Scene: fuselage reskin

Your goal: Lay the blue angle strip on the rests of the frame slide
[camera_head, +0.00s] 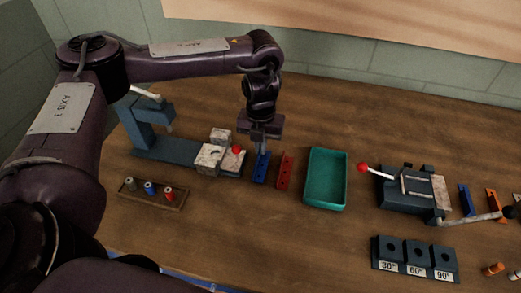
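A blue strip (260,170) with holes lies on the wooden bench, just left of a red strip (285,172). My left gripper (262,150) points down at the far end of the blue strip, and its fingers overlap it in the picture. I cannot tell whether they are closed on it. What looks like the frame slide is a blue-grey base (172,150) with pale grey blocks (208,158) and a red knob (237,150), left of the gripper. Its rests are not clearly made out. My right gripper is not in view.
A teal tray (311,193) stands right of the strips. A bending device (402,193) with levers is farther right, beside blue (466,201) and orange pieces (492,199). An angle-marked block (414,261) and a spool rack (152,203) stand nearer.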

